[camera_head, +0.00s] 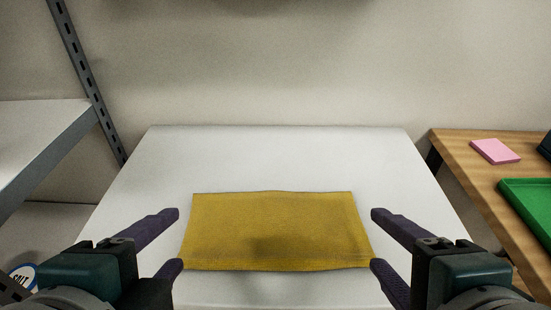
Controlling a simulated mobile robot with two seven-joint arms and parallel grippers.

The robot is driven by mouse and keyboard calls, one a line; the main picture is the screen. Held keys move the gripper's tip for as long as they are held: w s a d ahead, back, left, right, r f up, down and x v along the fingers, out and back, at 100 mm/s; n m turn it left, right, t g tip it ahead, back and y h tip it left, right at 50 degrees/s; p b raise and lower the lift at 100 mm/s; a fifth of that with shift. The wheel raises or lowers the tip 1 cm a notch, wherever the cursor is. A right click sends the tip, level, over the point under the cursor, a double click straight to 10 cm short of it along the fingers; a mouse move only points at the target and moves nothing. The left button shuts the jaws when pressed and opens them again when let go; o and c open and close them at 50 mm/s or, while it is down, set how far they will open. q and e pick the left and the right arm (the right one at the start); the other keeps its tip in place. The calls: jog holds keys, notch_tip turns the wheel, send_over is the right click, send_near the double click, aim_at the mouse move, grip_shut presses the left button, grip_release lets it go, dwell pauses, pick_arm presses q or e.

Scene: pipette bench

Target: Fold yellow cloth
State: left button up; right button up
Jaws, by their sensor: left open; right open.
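A yellow cloth (275,225) lies flat on the white table (280,158), as a wide rectangle with its long edges running left to right. Whether it is one layer or more I cannot tell. My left gripper (176,240) is open at the left of the cloth, its lower fingertip close to the near left corner. My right gripper (378,239) is open at the right of the cloth, its lower fingertip close to the near right corner. Neither gripper holds anything. Whether the fingertips touch the cloth I cannot tell.
A wooden table (465,160) stands at the right with a pink pad (495,151) and a green tray (530,205). A grey metal shelf (45,150) stands at the left. The white table is clear behind the cloth, up to the wall.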

pick_arm(q)
jog(key=s+r, duration=0.2)
jog(key=r, duration=0.1)
jog(key=shift+s+r, duration=0.25)
jog(key=shift+s, duration=0.15)
pick_arm(e)
jog(key=s+r, duration=0.2)
jog(key=r, duration=0.1)
jog(key=shift+s+r, duration=0.25)
jog(key=shift+s, duration=0.15)
pick_arm(q)
jog(key=s+a+r+n+g+p, duration=0.7)
jog(key=s+r+n+p, duration=0.3)
jog(key=n+p, duration=0.55)
pick_arm(e)
jog(key=s+d+r+n+g, duration=0.75)
jog(key=s+r+n, duration=0.25)
jog(key=n, duration=0.9)
pick_arm(q)
notch_tip(320, 180, up, 37)
jog(key=p, duration=3.7)
jog(key=shift+a, duration=0.25)
pick_arm(e)
notch_tip(320, 180, up, 37)
jog(key=shift+n, duration=0.3)
